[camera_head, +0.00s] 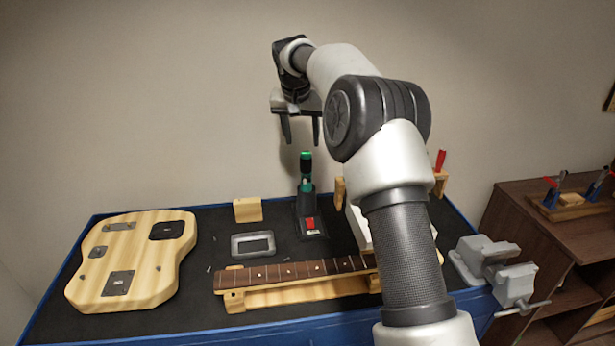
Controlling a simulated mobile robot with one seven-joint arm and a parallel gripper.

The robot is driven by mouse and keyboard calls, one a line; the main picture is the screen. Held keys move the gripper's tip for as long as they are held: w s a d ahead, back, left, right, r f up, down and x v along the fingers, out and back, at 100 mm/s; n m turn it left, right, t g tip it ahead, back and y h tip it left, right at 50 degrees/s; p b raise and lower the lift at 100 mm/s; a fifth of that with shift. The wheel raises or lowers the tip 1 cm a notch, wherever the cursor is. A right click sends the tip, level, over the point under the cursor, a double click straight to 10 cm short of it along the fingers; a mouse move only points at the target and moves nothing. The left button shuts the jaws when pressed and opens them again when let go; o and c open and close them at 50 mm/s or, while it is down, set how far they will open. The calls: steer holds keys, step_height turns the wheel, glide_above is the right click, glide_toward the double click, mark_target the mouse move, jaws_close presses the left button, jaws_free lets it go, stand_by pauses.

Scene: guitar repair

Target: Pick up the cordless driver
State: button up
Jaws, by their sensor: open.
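The cordless driver (305,174) is green and black and stands upright in a dark holder (309,222) with a red patch on its front, near the back middle of the bench. My gripper (301,141) hangs above the driver with its two fingers pointing down. The fingers are apart and nothing is between them. In the picture the fingertips are just above the driver's top, and they look clear of it. How far apart they are in depth I cannot tell.
A guitar body (133,262) lies at the left of the bench (200,319). A guitar neck (290,272) rests on wooden supports in front of the holder. A wooden block (247,210) and a metal frame (253,244) are left of it. A vise (494,270) is at the right edge.

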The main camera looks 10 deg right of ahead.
mark_target(305, 155)
steer(key=x, duration=1)
steer(key=shift+d+f, duration=0.1)
steer(key=shift+f, duration=0.05)
steer(key=shift+p+x, duration=0.7)
steer(key=shift+x, duration=1.85)
steer(key=shift+d, duration=0.15)
jaws_close()
